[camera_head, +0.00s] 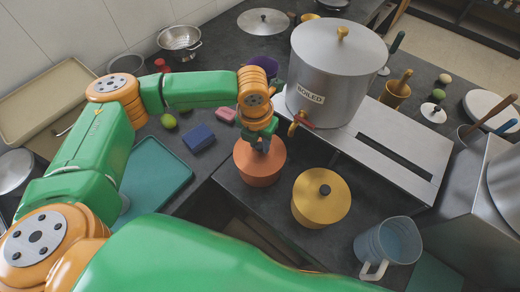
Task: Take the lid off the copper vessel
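The copper vessel (262,183) stands on the dark counter near the middle of the camera_head view. Its flat round copper-coloured lid (245,158) appears to sit on top. My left gripper (261,149) points down at the middle of the lid, with its fingertips at or just above it. The gripper hides the lid's centre and any knob there. I cannot tell whether the fingers are open or closed on something. My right gripper is not in view.
Right of the vessel stands a brass pot (321,199) with a black knob. Behind is a large steel canister (335,75) labelled BOILED, with a tap towards the vessel. A jug (390,241) stands front right. A teal tray (156,177) lies left.

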